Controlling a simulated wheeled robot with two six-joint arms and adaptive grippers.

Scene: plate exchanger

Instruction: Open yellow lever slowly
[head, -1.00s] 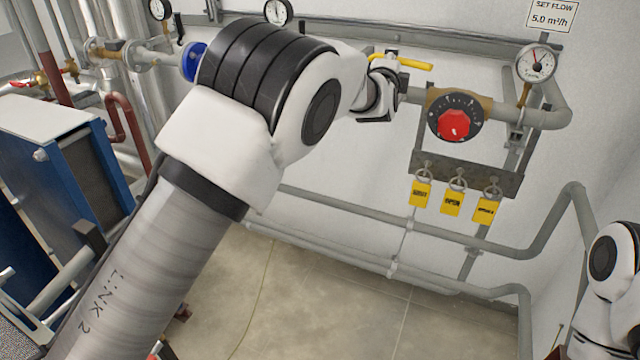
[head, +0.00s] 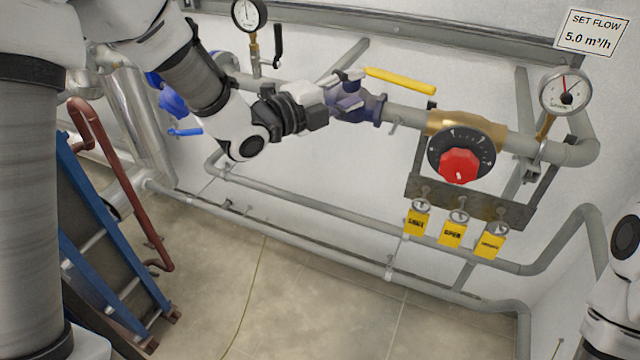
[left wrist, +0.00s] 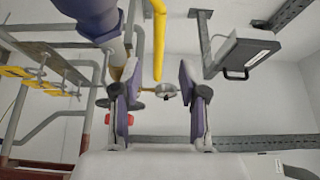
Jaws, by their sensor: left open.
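The yellow lever (head: 400,80) lies along the upper side of the pipe in the head view, pointing right from the valve. The blue-purple valve body (head: 372,107) is below its left end. My left gripper (head: 345,92) is at the valve, just left of the lever, coming in from the left. In the left wrist view the lever (left wrist: 160,40) runs down from the top edge and appears between the two spread fingers of the left gripper (left wrist: 158,85). The gripper looks empty; contact with the lever cannot be told. My right gripper is out of view.
A red knob (head: 459,166) on a black dial sits on the pipe to the right. Yellow tags (head: 452,233) hang below it. A gauge (head: 566,92) stands at the right end, another gauge (head: 249,14) at upper left. Another blue-handled valve (head: 185,131) is left.

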